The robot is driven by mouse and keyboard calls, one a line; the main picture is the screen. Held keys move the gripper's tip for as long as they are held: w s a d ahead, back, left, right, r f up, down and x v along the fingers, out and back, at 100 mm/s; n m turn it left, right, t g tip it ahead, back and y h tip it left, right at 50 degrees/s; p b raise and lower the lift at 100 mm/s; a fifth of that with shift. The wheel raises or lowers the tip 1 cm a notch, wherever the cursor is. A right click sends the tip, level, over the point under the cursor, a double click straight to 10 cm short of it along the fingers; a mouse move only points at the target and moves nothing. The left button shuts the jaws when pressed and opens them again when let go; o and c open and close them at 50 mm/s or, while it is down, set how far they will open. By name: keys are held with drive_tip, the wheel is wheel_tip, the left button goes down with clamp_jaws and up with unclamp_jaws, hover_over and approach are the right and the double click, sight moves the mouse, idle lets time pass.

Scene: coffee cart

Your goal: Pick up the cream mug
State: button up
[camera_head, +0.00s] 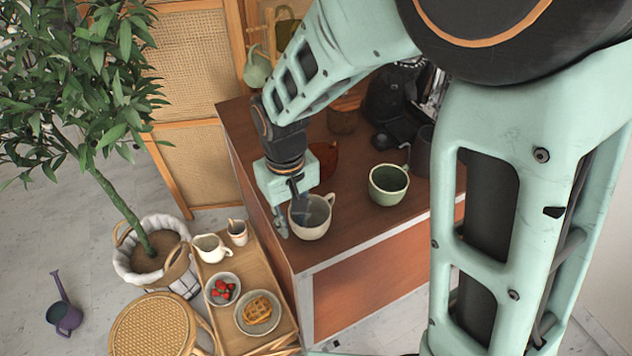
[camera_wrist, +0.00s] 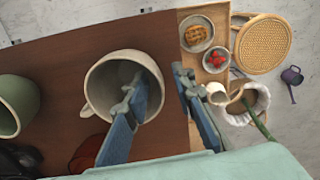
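The cream mug (camera_head: 313,232) stands upright near the counter's front edge, its handle to the right in the head view. In the wrist view the mug (camera_wrist: 103,84) shows from above with its handle to the left. My gripper (camera_head: 290,214) is open at the mug. In the wrist view (camera_wrist: 168,98) one blue-grey finger reaches over the mug's opening and appears to be inside it. The other finger is outside the wall, so the rim lies between them. A gap shows between the fingers. I cannot tell whether either touches the mug.
A green mug (camera_head: 388,187) stands on the wooden counter (camera_head: 345,255) to the right. A reddish-brown object (camera_head: 324,158) and dark coffee equipment (camera_head: 392,103) are behind. A lower rattan stand (camera_head: 228,317) holds a pitcher, strawberries and a waffle. A potted tree (camera_head: 152,262) is at left.

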clamp_jaws()
drive_tip(key=shift+r, duration=0.15)
idle(0.4)
